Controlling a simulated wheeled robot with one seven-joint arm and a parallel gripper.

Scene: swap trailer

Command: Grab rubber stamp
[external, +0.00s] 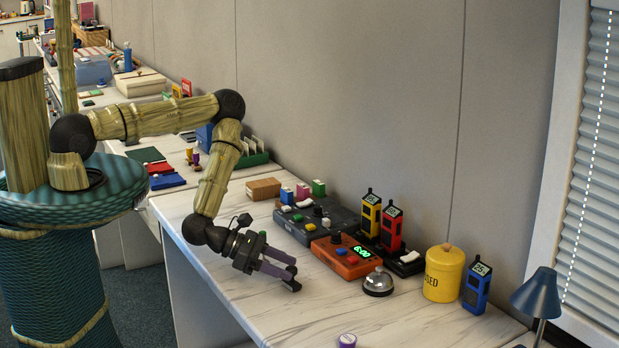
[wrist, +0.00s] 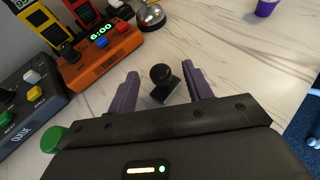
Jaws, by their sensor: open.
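A small black object with a round knob on a dark block base, which looks like the rubber stamp (wrist: 162,77), stands on the white table in the wrist view. My gripper (wrist: 160,68) is open, with its two purple fingers on either side of the stamp. Gaps show between the stamp and both fingers. In the external view my gripper (external: 293,278) is low over the table near its front edge.
An orange timer box (external: 348,256) and a silver bell (external: 378,281) stand close beyond my gripper. A dark button console (external: 316,220), yellow and red handheld devices, a yellow canister (external: 443,275) and a blue device (external: 476,288) line the back. A purple item (external: 347,340) sits at the front. Table between is clear.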

